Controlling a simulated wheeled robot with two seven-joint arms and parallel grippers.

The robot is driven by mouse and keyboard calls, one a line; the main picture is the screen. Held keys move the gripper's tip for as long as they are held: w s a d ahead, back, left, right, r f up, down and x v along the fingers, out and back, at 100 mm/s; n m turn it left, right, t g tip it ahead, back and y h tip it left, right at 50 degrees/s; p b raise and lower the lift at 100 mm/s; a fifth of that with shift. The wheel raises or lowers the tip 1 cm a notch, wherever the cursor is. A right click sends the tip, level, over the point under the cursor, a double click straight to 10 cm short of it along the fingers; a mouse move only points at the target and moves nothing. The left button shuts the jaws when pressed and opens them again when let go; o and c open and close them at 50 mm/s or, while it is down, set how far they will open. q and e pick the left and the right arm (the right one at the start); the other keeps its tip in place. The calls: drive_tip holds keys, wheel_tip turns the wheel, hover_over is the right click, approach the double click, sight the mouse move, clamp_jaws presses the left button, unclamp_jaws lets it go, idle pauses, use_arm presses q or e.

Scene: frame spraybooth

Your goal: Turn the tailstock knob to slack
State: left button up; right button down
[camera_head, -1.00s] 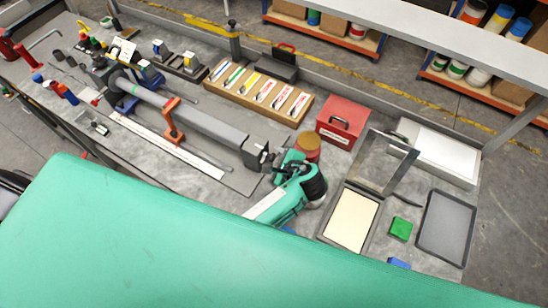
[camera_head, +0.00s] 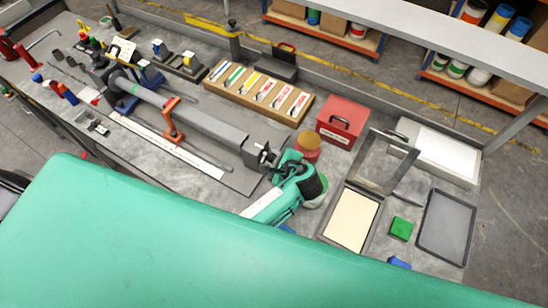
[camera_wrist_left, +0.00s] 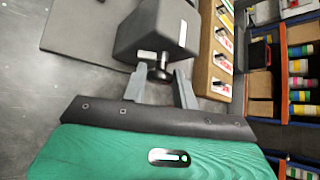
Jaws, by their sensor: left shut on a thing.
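The tailstock (camera_head: 255,150) is a dark grey block at the right end of the long grey tube on the bench. In the left wrist view the tailstock (camera_wrist_left: 158,38) has a white label on its side. Its small dark knob (camera_wrist_left: 158,70) sticks out toward me. My left gripper (camera_head: 268,161) is at the block's right end. In the left wrist view my left gripper (camera_wrist_left: 160,76) has one finger on each side of the knob and is shut on it. The fingers partly hide the knob in the head view. My right gripper is not in view.
A brown-topped red can (camera_head: 307,146) and a red box (camera_head: 342,121) stand right of the gripper. Behind lies a wooden rack (camera_head: 236,92) of labelled slots. An orange clamp (camera_head: 172,122) sits on the tube. A cream-filled tray (camera_head: 351,221) and green block (camera_head: 401,228) lie at front right.

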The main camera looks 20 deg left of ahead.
use_arm(q)
drive_tip(key=shift+s+f+n+t+b, duration=0.15)
drive_tip(key=shift+f+n+t+b, duration=0.1)
drive_tip(key=shift+n+t+b, duration=0.25)
drive_tip(key=shift+f+t+b, duration=0.15)
drive_tip(key=shift+t+b, duration=0.45)
drive_tip(key=shift+b, duration=0.1)
drive_tip(key=n+t+b, duration=0.1)
drive_tip(key=b, duration=0.2)
drive_tip(key=shift+s+f+n+t, duration=0.1)
drive_tip(key=shift+s+n+t, duration=0.05)
drive_tip(key=shift+n+t, duration=0.25)
drive_tip(key=shift+t+b, duration=0.3)
drive_tip(key=shift+b, duration=0.2)
drive_tip(key=shift+y, duration=0.3)
drive_tip(key=o, duration=1)
drive_tip(key=shift+c, duration=0.2)
